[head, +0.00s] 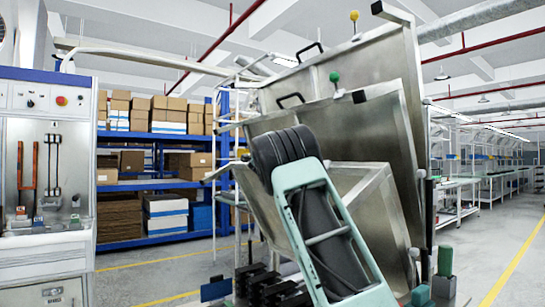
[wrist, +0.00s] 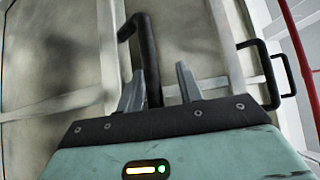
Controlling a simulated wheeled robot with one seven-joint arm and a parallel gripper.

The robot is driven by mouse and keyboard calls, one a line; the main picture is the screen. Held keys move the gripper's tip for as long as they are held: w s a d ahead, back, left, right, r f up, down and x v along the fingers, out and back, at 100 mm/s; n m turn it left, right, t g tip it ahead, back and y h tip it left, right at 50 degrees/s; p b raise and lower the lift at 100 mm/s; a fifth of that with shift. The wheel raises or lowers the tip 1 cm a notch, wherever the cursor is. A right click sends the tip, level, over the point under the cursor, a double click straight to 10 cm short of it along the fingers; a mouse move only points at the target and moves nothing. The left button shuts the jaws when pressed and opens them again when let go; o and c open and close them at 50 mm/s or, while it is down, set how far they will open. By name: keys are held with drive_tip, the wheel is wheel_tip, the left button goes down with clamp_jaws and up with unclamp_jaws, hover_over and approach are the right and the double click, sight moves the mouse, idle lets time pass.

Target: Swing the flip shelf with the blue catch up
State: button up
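Steel flip shelves stand tilted up on a rack in the head view. The rear one (head: 350,75) has a yellow knob (head: 354,15), and the one before it (head: 350,125) has a green knob (head: 334,76). A lower front shelf (head: 375,205) is partly hidden by my arm. I see no blue catch; it may be behind my arm. In the wrist view, a black handle (wrist: 151,62) on a metal panel (wrist: 65,55) stands between the fingers of my gripper (wrist: 160,88). The fingers are apart, with gaps visible beside the handle. My gripper is hidden in the head view.
Two more black handles (wrist: 265,75) show at right in the wrist view. A test cabinet (head: 45,170) stands at left, and blue racking with boxes (head: 168,150) behind. A green block (head: 445,262) is low at right. The right aisle floor is open.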

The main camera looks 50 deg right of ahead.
drive_tip(key=b+v, duration=0.4)
drive_tip(key=v, duration=1.3)
drive_tip(key=shift+a, duration=0.2)
